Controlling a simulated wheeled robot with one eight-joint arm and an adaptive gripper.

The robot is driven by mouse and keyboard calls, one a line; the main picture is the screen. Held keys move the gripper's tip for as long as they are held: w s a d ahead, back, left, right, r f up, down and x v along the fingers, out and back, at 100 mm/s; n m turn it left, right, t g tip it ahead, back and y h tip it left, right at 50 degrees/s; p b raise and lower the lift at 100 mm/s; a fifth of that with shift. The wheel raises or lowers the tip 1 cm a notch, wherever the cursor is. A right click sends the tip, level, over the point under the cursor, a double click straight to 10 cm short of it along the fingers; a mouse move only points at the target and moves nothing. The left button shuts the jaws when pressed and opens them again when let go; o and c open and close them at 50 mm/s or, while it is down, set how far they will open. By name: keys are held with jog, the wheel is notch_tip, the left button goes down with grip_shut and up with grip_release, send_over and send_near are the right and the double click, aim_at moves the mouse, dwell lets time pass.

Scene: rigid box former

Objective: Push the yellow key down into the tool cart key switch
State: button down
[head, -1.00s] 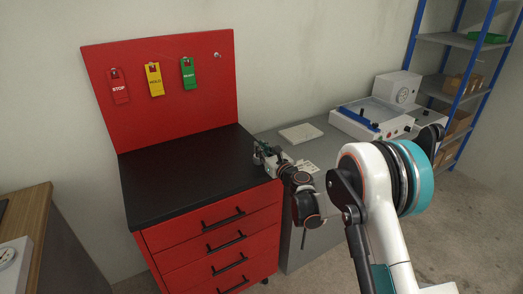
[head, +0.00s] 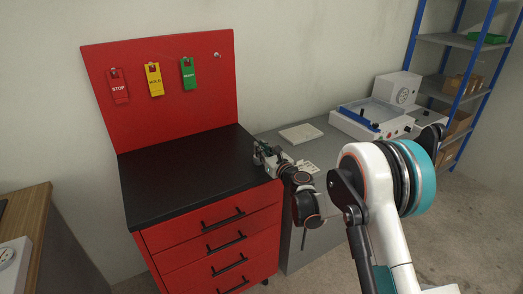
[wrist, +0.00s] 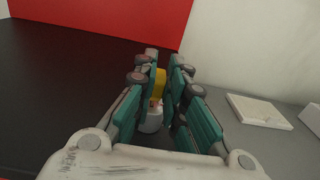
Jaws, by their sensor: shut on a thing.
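The yellow key (wrist: 159,86) is between the two fingers of my gripper (wrist: 163,62) in the wrist view, and the gripper is shut on it. A pale round part (wrist: 151,121) shows just below the key, between the fingers; it may be the key switch, but the fingers hide most of it. I cannot tell how deep the key sits. In the head view my gripper (head: 262,152) is at the right edge of the black top of the red tool cart (head: 185,180); key and switch cannot be made out there.
The cart's red back panel (head: 205,110) carries a red STOP tag (head: 119,88), a yellow HOLD tag (head: 154,80) and a green tag (head: 188,74). A grey bench (head: 330,150) with a flat pale plate (head: 301,133) stands to the right. The cart top's left part is clear.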

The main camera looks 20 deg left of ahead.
jog(key=shift+f+b, duration=0.55)
jog(key=shift+b, duration=0.15)
dwell(0.5)
jog(key=c, duration=1.6)
grip_release()
jog(key=shift+o, duration=0.2)
jog(key=v, duration=1.2)
